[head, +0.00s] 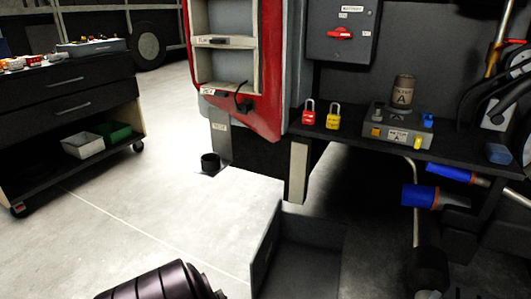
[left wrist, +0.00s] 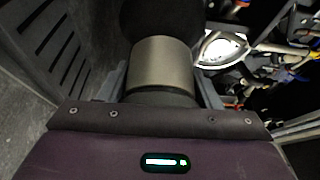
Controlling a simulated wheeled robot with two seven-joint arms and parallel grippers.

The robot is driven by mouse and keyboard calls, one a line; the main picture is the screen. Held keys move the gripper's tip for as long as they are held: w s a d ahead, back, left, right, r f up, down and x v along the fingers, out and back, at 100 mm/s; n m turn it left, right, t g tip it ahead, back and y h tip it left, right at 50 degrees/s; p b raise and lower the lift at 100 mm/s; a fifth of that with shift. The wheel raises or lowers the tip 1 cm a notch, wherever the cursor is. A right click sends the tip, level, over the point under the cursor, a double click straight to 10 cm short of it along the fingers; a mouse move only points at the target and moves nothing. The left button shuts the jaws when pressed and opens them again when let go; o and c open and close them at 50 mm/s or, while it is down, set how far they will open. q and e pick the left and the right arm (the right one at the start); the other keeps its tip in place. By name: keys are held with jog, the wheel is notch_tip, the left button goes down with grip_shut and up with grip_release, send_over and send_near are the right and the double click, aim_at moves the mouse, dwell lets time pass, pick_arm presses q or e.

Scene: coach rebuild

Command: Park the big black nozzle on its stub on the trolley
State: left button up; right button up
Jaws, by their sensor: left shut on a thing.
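In the left wrist view my left gripper (left wrist: 162,88) is shut around a thick round piece with a grey metal collar (left wrist: 162,62). A black rounded part (left wrist: 160,16) lies beyond the collar and runs out of the top of the picture. This looks like the big black nozzle; its far end is hidden. The trolley may be the dark drawer unit on wheels (head: 75,92) at the left of the head view. I cannot make out a stub on it. My left gripper and the held piece do not show in the head view. My right gripper is not in view.
A grey open bin (head: 297,262) is at the bottom centre. The floor between is clear.

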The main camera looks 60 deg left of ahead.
pick_arm(q)
jog(key=s+d+p, duration=0.3)
jog(key=s+d, duration=0.1)
jog(key=s, duration=0.1)
jog(key=shift+s, duration=0.4)
dwell(0.4)
jog(key=shift+r, duration=0.15)
